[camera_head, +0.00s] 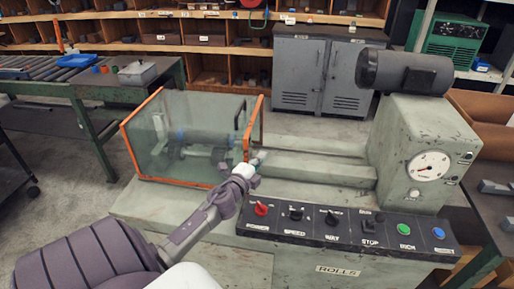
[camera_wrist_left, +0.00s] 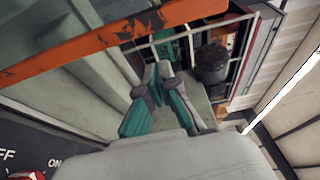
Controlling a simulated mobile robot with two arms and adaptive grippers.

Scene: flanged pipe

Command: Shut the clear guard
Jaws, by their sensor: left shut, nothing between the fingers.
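The clear guard (camera_head: 165,122) has transparent panels and an orange frame. It stands over the left part of the grey machine bed in the head view, and rollers show through it. Its orange edge crosses the top of the left wrist view as a scratched bar (camera_wrist_left: 100,48). My left gripper (camera_head: 258,159) is shut and empty, just right of the guard's right orange edge. In the left wrist view its fingertips (camera_wrist_left: 156,72) lie together just below the orange bar; I cannot tell whether they touch it. My right gripper is not in view.
A control panel (camera_head: 335,229) with a red knob, switches and buttons runs along the machine's front, below my gripper. A motor (camera_head: 403,72) and gauge housing stand at the right. The bed (camera_head: 315,168) between guard and housing looks clear. Cabinets (camera_head: 325,75) stand behind.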

